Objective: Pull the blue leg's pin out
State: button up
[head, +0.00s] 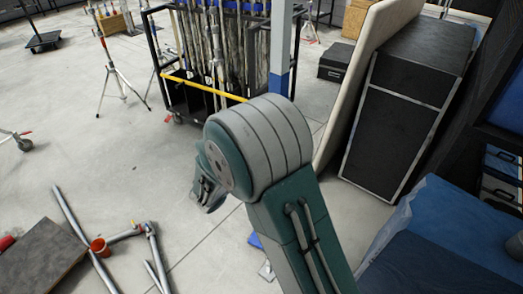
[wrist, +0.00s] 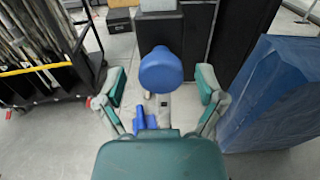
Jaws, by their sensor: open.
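A blue rounded knob (wrist: 160,71) sits in the middle of the wrist view, on top of a narrow grey part (wrist: 163,108). Smaller blue pieces (wrist: 145,120) show lower down beside it. I cannot tell for sure which of these blue parts is the pin. My gripper (wrist: 161,86) is open, with one finger on each side of the knob and clear gaps to both. In the head view my gripper (head: 206,192) is partly hidden by my arm. A pale post with a blue band (head: 279,82) rises behind my arm there, and a bit of blue (head: 256,241) shows low down.
A black cart of stands and poles (head: 190,95) is at the back left. A pale board (head: 352,75) and black cases (head: 402,120) stand to the right. A blue covered block (wrist: 272,95) is close on the right. Metal tubes (head: 75,222) lie at the left.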

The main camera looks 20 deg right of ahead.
jog(key=shift+w+d, duration=0.15)
jog(key=shift+w, duration=0.05)
jog(key=shift+d, duration=0.1)
grip_shut()
jog(key=v, duration=0.4)
jog(key=shift+s+a, duration=0.2)
jog(key=shift+a, duration=0.1)
grip_release()
jog(key=shift+a, duration=0.35)
